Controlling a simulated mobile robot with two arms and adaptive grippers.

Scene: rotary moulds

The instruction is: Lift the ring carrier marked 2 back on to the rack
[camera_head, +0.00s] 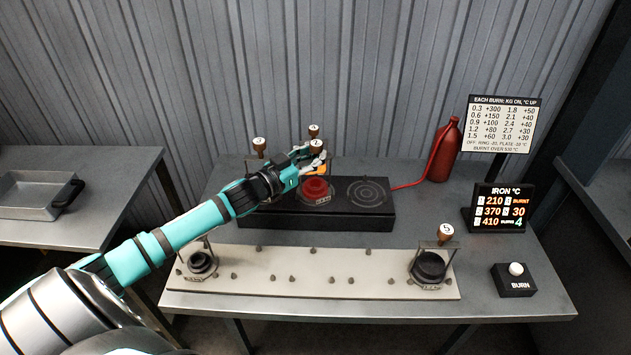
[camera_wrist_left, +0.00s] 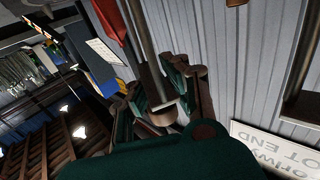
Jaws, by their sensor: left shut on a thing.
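My left gripper (camera_head: 309,165) is shut on the handle of a ring carrier over the black burner unit (camera_head: 345,216). The carrier's round knob (camera_head: 316,146) seems to read 2 and stands just above my fingers. A red-glowing iron (camera_head: 316,188) is below the fingers at the burner; I cannot tell whether it touches the plate. In the left wrist view my fingers (camera_wrist_left: 172,105) close around a brownish post (camera_wrist_left: 145,50). The pale rack (camera_head: 310,262) lies along the table's front with small pegs. My right gripper is not in view.
A dark iron (camera_head: 201,263) stands at the rack's left end, and a carrier with knob 5 (camera_head: 446,229) at its right. Two more knobs (camera_head: 259,144) (camera_head: 313,130) show behind. A red bottle (camera_head: 445,150), iron display (camera_head: 499,208) and burn button (camera_head: 515,270) stand right. The rack's middle is clear.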

